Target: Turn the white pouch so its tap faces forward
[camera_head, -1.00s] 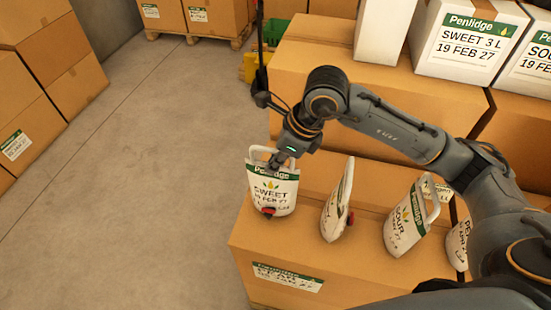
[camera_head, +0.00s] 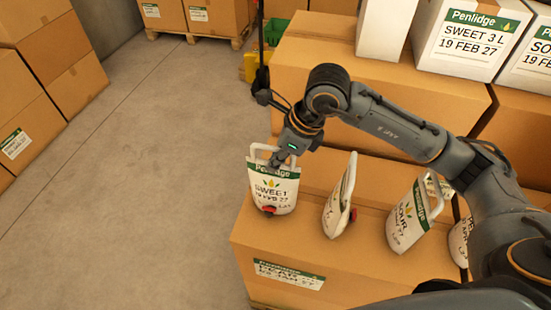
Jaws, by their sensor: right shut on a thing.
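A white pouch (camera_head: 284,197) labelled Penlidge SWEET stands at the left end of the front carton's top. Its printed front and its red tap (camera_head: 269,210) face toward the camera, and a white loop handle is at its top. My right gripper (camera_head: 278,161) comes down from above and is shut on this pouch at its top edge; the fingertips are partly hidden. A second white pouch (camera_head: 338,205) stands side-on, its red tap pointing right. A SOUR pouch (camera_head: 406,222) stands further right, angled. Another pouch (camera_head: 459,243) is partly hidden by my right arm. My left gripper is out of view.
The pouches stand on a brown carton (camera_head: 290,240) with its edge at the left. Larger cartons (camera_head: 325,70) behind carry white Penlidge boxes (camera_head: 470,38). Open concrete floor (camera_head: 130,180) lies to the left, with stacked cartons (camera_head: 50,70) beyond.

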